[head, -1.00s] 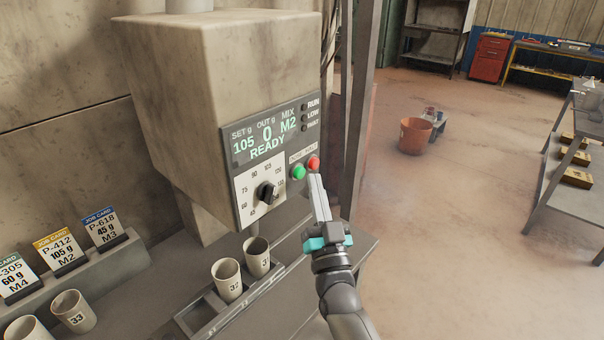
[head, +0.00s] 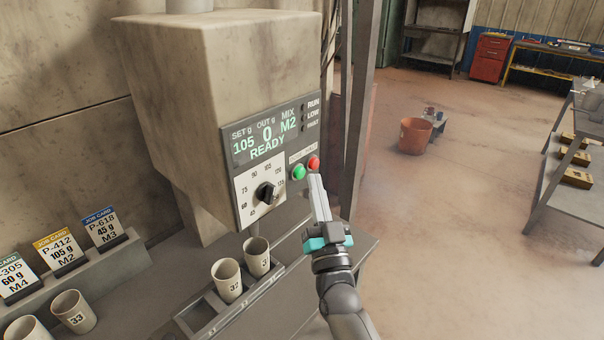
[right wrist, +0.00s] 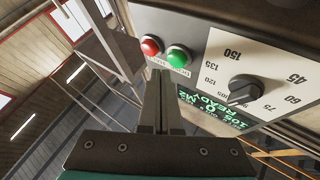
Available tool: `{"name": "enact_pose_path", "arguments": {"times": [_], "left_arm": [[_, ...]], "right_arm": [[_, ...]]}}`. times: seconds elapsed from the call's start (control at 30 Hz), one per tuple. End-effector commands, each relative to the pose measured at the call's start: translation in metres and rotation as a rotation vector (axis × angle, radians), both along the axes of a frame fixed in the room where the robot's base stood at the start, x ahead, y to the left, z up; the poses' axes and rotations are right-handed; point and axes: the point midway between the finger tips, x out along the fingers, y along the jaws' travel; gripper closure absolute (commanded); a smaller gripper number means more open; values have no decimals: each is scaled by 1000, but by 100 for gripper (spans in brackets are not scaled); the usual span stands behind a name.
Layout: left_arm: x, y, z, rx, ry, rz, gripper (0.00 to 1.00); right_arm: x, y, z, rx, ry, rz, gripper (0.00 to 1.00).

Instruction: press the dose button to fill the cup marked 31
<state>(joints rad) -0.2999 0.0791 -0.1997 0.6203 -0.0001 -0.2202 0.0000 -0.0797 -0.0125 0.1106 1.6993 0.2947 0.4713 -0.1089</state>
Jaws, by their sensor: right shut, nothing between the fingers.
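The dosing machine's panel (head: 237,158) reads SET 105 g, OUT 0 g, MIX M2, READY. The green button (head: 299,172) and red button (head: 313,162) sit side by side; their small labels are blurred. Both also show in the right wrist view, green (right wrist: 178,58) and red (right wrist: 151,46). My right gripper (head: 315,178) is shut and empty, its tips close to the buttons; contact cannot be told. A cup (head: 257,257) stands under the spout, its second digit unclear. The cup marked 32 (head: 227,280) stands next to it in the rack. My left gripper is out of view.
A dial (head: 266,193) is below the display. A cup marked 33 (head: 73,312) and another cup (head: 27,329) stand at left, before several job cards (head: 55,248). A post (head: 362,110) rises behind my right gripper. The floor at right is open, with an orange bucket (head: 415,136).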

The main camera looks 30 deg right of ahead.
Motion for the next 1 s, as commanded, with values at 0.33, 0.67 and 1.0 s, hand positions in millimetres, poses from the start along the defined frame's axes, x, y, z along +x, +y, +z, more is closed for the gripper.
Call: {"name": "enact_pose_path", "arguments": {"times": [0.33,0.67,1.0], "left_arm": [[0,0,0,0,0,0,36],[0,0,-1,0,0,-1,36],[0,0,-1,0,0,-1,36]], "right_arm": [[0,0,0,0,0,0,100],[5,2,0,1,-1,0,100],[8,4,0,0,0,0,100]]}}
